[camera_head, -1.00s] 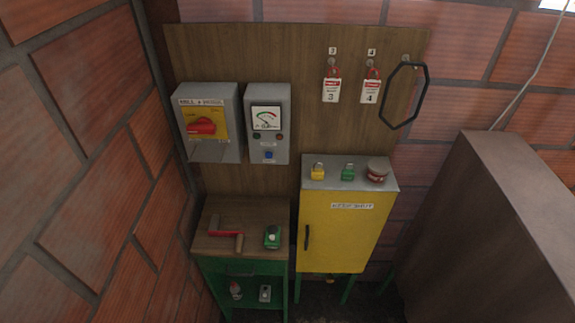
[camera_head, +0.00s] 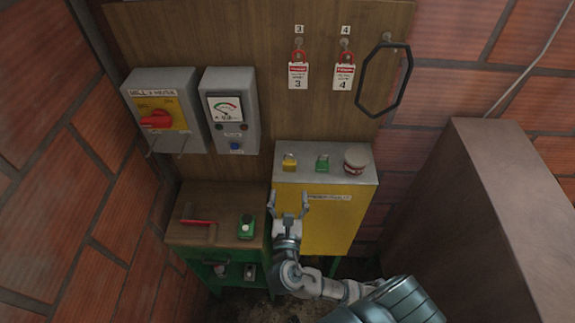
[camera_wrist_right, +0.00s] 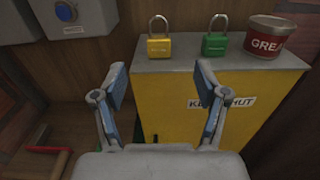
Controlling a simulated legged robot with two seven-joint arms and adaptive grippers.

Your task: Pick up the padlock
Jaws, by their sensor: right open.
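Two padlocks stand upright on top of the yellow cabinet. The yellow padlock (camera_head: 289,162) is on the left and also shows in the right wrist view (camera_wrist_right: 159,46). The green padlock (camera_head: 322,163) is to its right and also shows in the right wrist view (camera_wrist_right: 215,44). My right gripper (camera_head: 290,204) is open and empty, in front of the cabinet's upper left front, below and short of the yellow padlock. In the right wrist view its fingers (camera_wrist_right: 158,80) are spread, with the yellow padlock beyond the gap between them. My left gripper is not in view.
A grease tin (camera_head: 356,158) stands right of the green padlock on the yellow cabinet (camera_head: 335,228). A wooden-topped bench (camera_head: 213,238) holds a red-handled tool (camera_head: 197,221) and a green device (camera_head: 246,226). Switch boxes and red tags hang behind. A large brown box (camera_head: 500,200) stands right.

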